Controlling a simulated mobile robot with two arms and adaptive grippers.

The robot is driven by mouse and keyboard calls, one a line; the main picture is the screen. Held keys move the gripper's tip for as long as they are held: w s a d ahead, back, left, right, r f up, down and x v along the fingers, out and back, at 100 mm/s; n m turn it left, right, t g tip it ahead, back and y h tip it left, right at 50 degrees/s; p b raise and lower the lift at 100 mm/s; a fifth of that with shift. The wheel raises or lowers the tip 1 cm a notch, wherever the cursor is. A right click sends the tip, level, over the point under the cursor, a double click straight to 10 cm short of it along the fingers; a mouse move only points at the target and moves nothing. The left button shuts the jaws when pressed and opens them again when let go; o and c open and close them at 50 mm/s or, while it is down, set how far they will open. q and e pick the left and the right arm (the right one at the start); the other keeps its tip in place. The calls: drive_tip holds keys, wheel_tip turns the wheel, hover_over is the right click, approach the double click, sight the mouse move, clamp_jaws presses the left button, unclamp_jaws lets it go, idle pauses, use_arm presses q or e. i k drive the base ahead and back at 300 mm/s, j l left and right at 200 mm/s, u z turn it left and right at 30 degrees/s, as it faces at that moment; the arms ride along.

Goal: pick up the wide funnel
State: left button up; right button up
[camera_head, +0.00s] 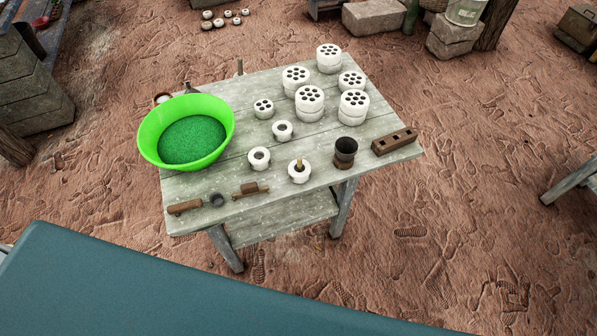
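No object is clearly recognisable as a wide funnel. A dark, open-topped cup-like piece with a rusty brown band (345,152) stands upright near the right front of the table; it may be the funnel, but its lower shape is too small to tell. A small greyish narrow-necked object (188,88) stands behind the green basin, partly hidden by it. Neither of my grippers is in view.
The weathered wooden table (230,185) also holds a green basin (222,143) of green grains, several white perforated blocks (309,98), small white ring-like pieces (259,158), a brown holed bar (394,141) and small tools (250,190). Reddish ground (450,190) right of it is open.

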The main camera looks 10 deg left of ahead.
sight(346, 147)
drive_tip(key=i+l+u, duration=0.15)
drive_tip(key=l, duration=0.2)
drive_tip(key=i+l+u, duration=0.15)
drive_tip(key=l, duration=0.25)
drive_tip(key=i+l+u, duration=0.15)
drive_tip(key=l, duration=0.2)
drive_tip(key=l+u, duration=0.15)
drive_tip(key=l, duration=0.25)
